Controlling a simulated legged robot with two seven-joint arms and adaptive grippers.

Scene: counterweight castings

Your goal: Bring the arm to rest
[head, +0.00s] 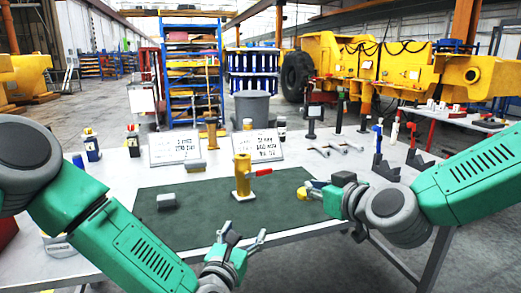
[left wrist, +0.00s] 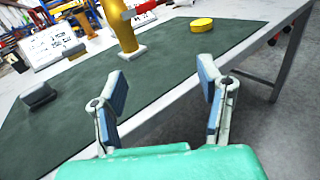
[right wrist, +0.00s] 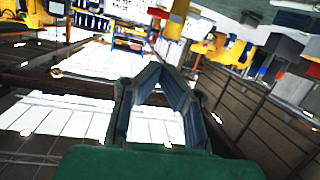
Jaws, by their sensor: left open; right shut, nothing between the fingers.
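My left gripper (head: 238,243) is open and empty at the front edge of the table. Its two spread fingers also show in the left wrist view (left wrist: 160,95), with floor and table edge between them. My right gripper (head: 314,186) is shut and empty, over the right side of the table. In the right wrist view its fingers meet at the tips (right wrist: 158,72). A yellow round piece (head: 302,194) is close to the right gripper in the head view; whether they touch is unclear. It lies on the mat's edge in the left wrist view (left wrist: 201,24).
A yellow upright casting (head: 242,178) stands on the green mat (head: 205,228), with a red-handled part (head: 264,172) beside it. A grey block (head: 166,201) lies to its left. Two printed signs (head: 175,148) (head: 258,145) stand behind. Stands and tools line the table's right back.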

